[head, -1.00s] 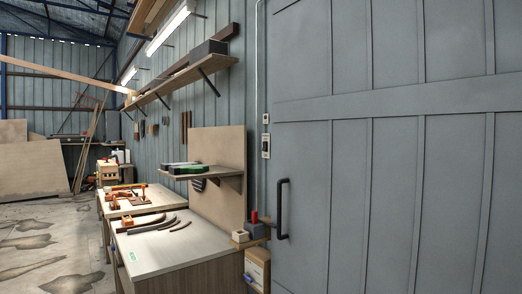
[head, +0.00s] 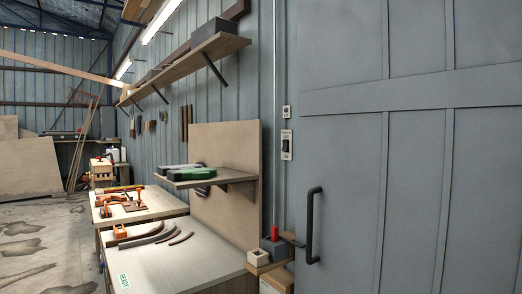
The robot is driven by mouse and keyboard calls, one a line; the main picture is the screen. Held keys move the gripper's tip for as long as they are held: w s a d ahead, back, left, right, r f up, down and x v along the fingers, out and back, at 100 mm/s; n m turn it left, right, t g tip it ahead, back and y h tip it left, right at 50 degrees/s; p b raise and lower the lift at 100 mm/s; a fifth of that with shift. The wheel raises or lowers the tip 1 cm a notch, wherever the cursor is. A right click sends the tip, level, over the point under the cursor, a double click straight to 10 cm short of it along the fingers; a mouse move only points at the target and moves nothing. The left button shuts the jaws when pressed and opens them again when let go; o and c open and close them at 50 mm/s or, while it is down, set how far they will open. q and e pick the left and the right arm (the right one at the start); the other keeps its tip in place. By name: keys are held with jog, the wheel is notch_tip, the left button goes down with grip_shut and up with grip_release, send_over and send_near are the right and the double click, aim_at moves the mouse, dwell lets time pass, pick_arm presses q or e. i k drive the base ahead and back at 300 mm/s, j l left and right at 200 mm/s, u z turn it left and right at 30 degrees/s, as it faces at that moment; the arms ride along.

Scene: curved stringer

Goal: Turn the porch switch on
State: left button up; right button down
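A light switch plate (head: 286,145) is on the grey wall just left of the large grey door. It has a dark switch in its middle and small markings that I cannot read. Its on or off position is too small to tell. A smaller plate (head: 287,112) with a dark round centre sits right above it, and a conduit runs up the wall. Neither of my grippers is in view.
The grey door (head: 420,180) with a black handle (head: 312,225) fills the right. A workbench (head: 180,255) with curved wood pieces stands left of the switch. A red-topped grey block (head: 274,245) stands below it. Open floor (head: 35,245) lies at the left.

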aim_at(285, 142)
jog(key=i+j+u, duration=0.15)
jog(key=i, duration=0.65)
jog(key=i+j+u, duration=0.2)
jog(key=i, duration=0.55)
